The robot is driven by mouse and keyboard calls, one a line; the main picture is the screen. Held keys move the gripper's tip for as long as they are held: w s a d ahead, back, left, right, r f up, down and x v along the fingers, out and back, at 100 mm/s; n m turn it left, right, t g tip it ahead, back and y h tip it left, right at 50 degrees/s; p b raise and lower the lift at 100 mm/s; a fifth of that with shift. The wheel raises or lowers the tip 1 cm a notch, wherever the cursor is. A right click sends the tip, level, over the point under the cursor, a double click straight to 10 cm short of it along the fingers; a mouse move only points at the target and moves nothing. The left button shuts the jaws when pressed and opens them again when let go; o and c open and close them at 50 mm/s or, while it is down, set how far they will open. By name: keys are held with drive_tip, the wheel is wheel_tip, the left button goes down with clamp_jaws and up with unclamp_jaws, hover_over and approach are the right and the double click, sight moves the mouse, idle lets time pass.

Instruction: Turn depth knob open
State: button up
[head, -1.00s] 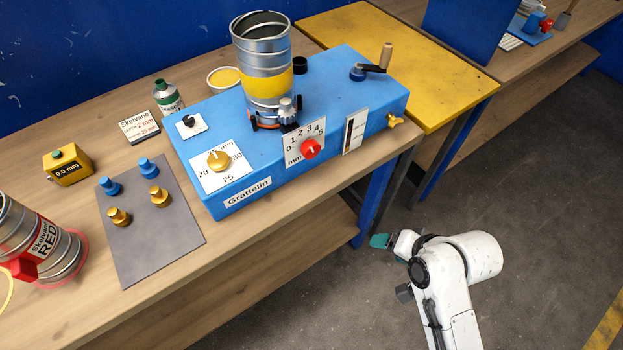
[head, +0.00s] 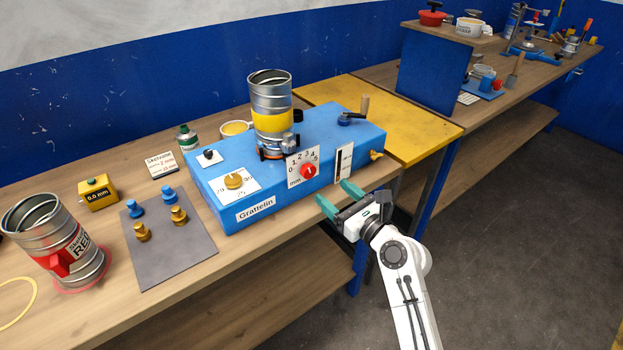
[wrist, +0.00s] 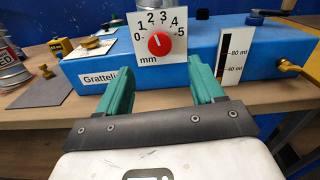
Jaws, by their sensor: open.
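The depth knob is a red knob (head: 309,171) with a white pointer mark on a white dial marked 0 to 5 mm, on the front of the blue Grattelin machine (head: 222,206). In the wrist view the red knob (wrist: 159,43) stands ahead, above and between the fingers, and its mark points up near 2. My gripper (head: 333,196) is open, with green fingers toward the machine front, below and to the right of the knob. In the wrist view my gripper (wrist: 158,80) is empty and does not touch the knob.
A gold knob (head: 234,181) with its own dial is left of the red one. A level gauge (head: 343,162) and brass tap (head: 376,155) are to the right. A duct with a yellow band (head: 272,122) stands on the machine. The bench front edge runs below the gripper.

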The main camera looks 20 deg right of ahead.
sight(310, 173)
drive_tip(key=x, duration=0.9)
drive_tip(key=shift+w+f, duration=0.1)
drive_tip(key=shift+w, duration=0.05)
drive_tip(key=shift+c, duration=0.5)
drive_tip(key=c, duration=1)
drive_tip(key=shift+o, duration=0.2)
